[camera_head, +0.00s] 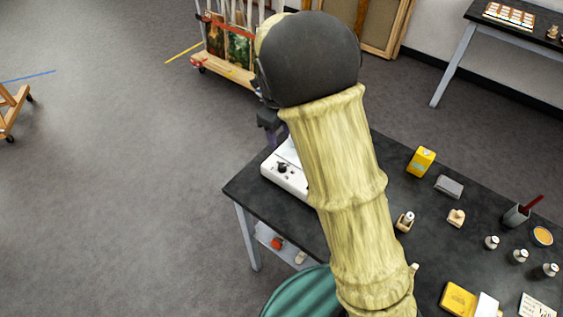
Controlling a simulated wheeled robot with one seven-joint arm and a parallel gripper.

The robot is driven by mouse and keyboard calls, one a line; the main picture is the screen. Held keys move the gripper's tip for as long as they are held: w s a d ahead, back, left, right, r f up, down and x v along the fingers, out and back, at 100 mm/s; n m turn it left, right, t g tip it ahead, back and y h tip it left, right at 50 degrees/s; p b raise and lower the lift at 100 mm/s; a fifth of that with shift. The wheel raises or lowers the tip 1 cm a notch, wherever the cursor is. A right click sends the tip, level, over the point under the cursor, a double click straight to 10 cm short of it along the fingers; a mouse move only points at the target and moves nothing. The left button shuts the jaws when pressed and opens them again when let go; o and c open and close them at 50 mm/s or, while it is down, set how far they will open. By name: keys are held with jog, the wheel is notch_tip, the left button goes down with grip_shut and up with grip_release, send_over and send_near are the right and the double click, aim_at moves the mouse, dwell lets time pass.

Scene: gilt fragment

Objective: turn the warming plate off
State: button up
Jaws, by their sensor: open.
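The warming plate (291,182) is a white, low device at the left end of the dark table, with a black knob (282,168) on its front. My arm crosses over the table and hides the right part of the plate. My gripper (268,121) shows only as a small dark part beside the arm, just above and behind the plate in the picture. It is open; most of it is hidden by the arm. I cannot tell how far it is from the knob, or the knob's exact setting.
The dark table (392,165) carries a yellow box (421,161), a grey block (449,187), several small bottles and a cup with a red-handled tool (517,214). A green round seat (303,294) stands in front. A painting cart (228,45) stands behind; the floor at left is mostly clear.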

aim_at(282, 165)
jog(key=f, duration=0.4)
jog(key=f+p, duration=0.1)
jog(key=f, duration=0.9)
jog(key=shift+w+d+f+p, duration=0.2)
jog(key=shift+w+d+p, duration=0.1)
jog(key=shift+w, duration=0.1)
jog(key=c, duration=1)
